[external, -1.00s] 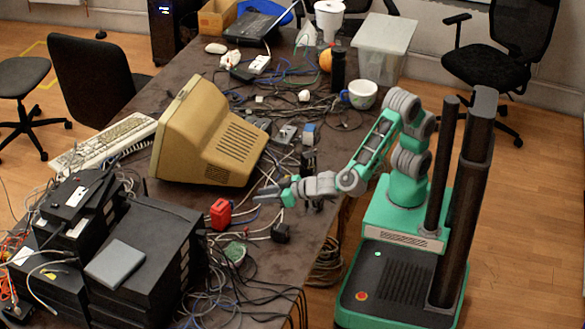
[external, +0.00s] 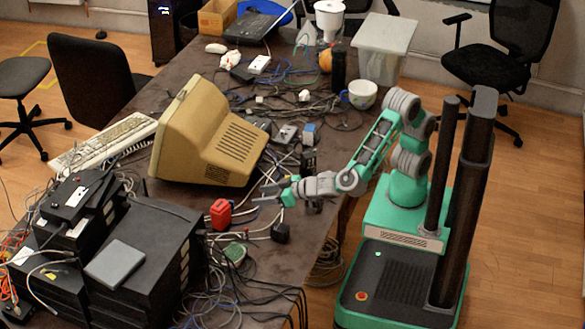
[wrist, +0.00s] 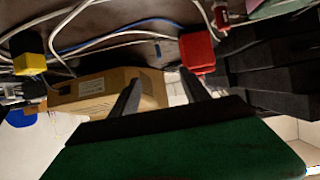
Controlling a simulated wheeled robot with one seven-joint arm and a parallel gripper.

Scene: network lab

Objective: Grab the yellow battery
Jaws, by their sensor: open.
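A small yellow block (wrist: 30,62), which looks like the yellow battery, is at the left of the wrist view, near grey and white cables. I cannot make it out in the external view. My gripper (external: 262,194) reaches over the tabletop near its right edge, between the beige monitor and a red block (external: 221,213). In the wrist view my gripper (wrist: 158,82) has its two dark fingers apart with nothing held between them. The yellow block is off to the left of the fingers, not between them.
The beige monitor (external: 210,140) stands close to my gripper; it also shows in the wrist view (wrist: 95,90). The red block appears beyond the right finger (wrist: 198,52). Black stacked boxes (external: 145,262) stand at front left. Loose cables and a black adapter (external: 281,232) lie around.

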